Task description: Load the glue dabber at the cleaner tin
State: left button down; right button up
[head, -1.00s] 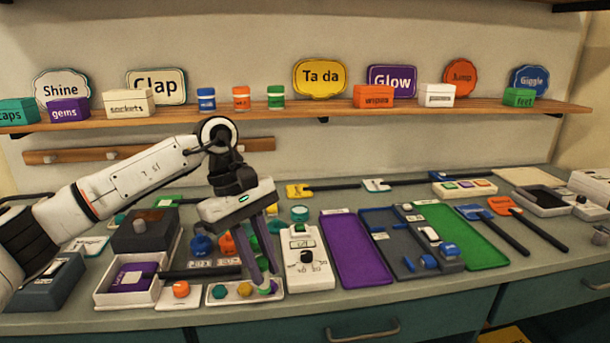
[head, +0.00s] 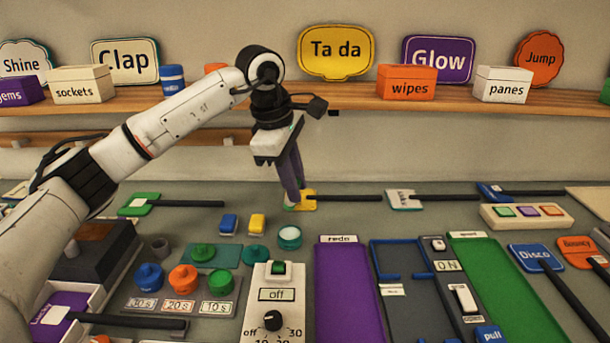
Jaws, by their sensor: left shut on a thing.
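My left gripper (head: 297,203) points down near the back of the bench, its long purple fingers close together. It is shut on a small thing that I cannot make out. Its tips overlap a yellow paddle head (head: 308,199) with a black handle; I cannot tell whether they touch it. A round tin with a pale teal lid (head: 290,236) stands in front of the tips, apart from them. I cannot read a label on it. I cannot pick out the glue dabber with certainty. My right gripper is not in view.
A white switch box (head: 275,300) stands in front of the tin. Blue, orange and green knobs (head: 184,278) are left of it, a purple tray (head: 346,290) right. Small blue and yellow blocks (head: 243,224) lie left of the tin. A wooden shelf (head: 345,97) runs behind.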

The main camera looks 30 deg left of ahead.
pick_arm(q)
jog(key=shift+s+f+b, duration=0.3)
jog(key=shift+f+b, duration=0.25)
jog(key=shift+f, duration=0.15)
jog(key=shift+s+b+x, duration=0.2)
jog(key=shift+b+x, duration=0.7)
jog(key=shift+x, duration=0.15)
jog(key=shift+s+b+x, duration=0.25)
jog(key=shift+b+x, duration=0.65)
jog(key=shift+x, duration=0.15)
jog(key=shift+a+f, duration=0.15)
jog(key=shift+f+b, duration=0.3)
jog(key=shift+f, duration=0.35)
